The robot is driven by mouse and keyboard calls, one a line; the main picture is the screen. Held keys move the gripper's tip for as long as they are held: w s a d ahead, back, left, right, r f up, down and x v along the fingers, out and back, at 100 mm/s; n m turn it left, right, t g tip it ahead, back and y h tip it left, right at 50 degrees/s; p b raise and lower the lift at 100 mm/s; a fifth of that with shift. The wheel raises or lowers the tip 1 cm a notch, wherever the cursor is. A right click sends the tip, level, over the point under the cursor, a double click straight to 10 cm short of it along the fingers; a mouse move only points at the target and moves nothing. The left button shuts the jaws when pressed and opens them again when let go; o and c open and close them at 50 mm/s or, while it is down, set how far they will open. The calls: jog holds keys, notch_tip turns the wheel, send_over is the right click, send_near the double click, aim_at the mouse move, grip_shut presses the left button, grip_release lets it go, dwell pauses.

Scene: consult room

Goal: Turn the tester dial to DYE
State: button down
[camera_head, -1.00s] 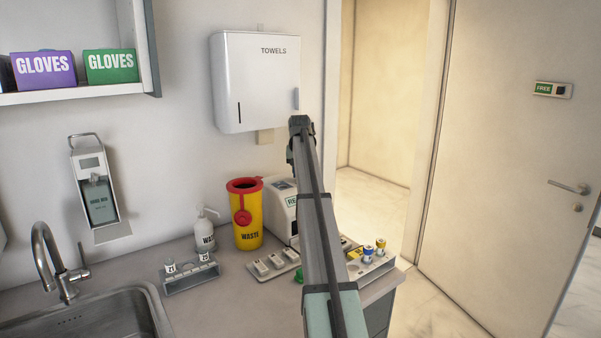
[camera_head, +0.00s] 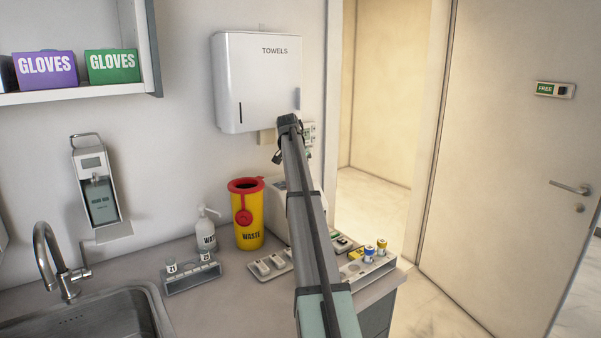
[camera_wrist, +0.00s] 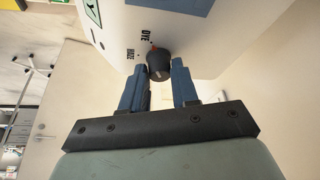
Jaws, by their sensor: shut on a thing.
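The tester (camera_head: 274,208) is a white unit on the counter, mostly hidden behind my arm in the head view. In the wrist view its white face (camera_wrist: 195,42) shows at close range. A dark round dial (camera_wrist: 160,61) sits there with a small orange mark at its edge, close to the printed word DYE. A second printed label beside DYE is too small to read surely. My gripper (camera_wrist: 160,77) has its two blue fingers on either side of the dial, shut on it. In the head view my gripper is hidden behind my arm.
A yellow waste bin (camera_head: 249,226) stands left of the tester. A grey tray (camera_head: 275,276) lies in front, and a rack with coloured-capped vials (camera_head: 375,266) is at right. A towel dispenser (camera_head: 256,85) hangs above. A bottle (camera_head: 206,236) and a small rack (camera_head: 192,284) stand left.

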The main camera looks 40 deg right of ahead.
dwell(0.3)
jog(key=c, duration=0.9)
grip_release()
jog(key=shift+r, duration=0.1)
jog(key=v, duration=1.3)
jog(key=shift+r, duration=0.25)
jog(key=shift+a, duration=0.1)
